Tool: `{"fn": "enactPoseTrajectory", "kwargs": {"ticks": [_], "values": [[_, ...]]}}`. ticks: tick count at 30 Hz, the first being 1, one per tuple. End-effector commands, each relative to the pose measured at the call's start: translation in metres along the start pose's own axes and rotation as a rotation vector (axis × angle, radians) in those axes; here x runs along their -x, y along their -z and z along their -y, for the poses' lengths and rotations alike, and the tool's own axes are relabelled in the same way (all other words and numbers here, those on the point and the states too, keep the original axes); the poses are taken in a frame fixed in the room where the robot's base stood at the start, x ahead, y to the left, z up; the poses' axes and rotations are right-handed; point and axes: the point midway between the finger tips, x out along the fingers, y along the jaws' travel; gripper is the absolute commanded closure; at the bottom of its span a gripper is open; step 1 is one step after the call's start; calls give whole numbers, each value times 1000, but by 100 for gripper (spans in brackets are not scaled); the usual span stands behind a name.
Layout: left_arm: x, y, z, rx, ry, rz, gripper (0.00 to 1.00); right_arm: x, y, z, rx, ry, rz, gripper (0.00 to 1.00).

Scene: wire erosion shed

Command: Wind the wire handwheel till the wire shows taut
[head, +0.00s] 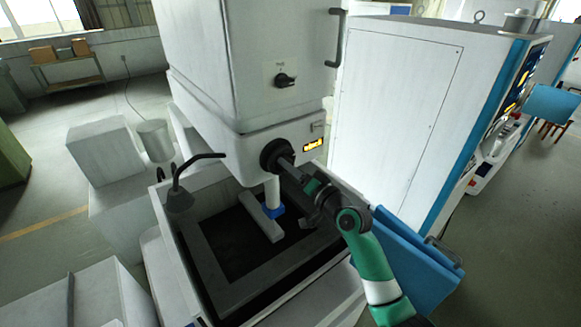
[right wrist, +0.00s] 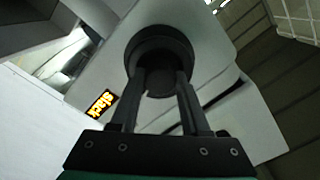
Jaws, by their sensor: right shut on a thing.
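The wire handwheel (head: 270,153) is a round black wheel on the front of the white machine head. It also shows in the right wrist view (right wrist: 158,42), straight ahead of the fingers. My right gripper (head: 288,166) is shut on the handwheel, its two dark fingers (right wrist: 162,80) on either side of the hub. A small display (head: 313,145) to the right of the wheel glows yellow. In the right wrist view the display (right wrist: 100,104) reads "slack". I cannot make out the wire itself. My left gripper is not in view.
A black knob (head: 285,80) sits higher on the machine head. A blue door (head: 420,262) hangs at right.

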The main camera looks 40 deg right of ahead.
Motion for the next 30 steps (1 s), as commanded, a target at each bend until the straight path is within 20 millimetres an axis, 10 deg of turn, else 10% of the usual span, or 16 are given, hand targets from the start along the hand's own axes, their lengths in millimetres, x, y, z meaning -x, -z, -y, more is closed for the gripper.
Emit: {"fn": "enactPoseTrajectory", "kwargs": {"ticks": [9, 10, 15, 30], "values": [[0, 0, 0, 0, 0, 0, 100, 0, 0, 0, -2, 1, -1, 100], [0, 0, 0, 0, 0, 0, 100, 0, 0, 0, -2, 1, -1, 52], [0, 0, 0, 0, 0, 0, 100, 0, 0, 0, -1, 1, -1, 24], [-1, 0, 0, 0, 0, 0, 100, 20, 0, -1, 0, 1, -1, 24]]}}
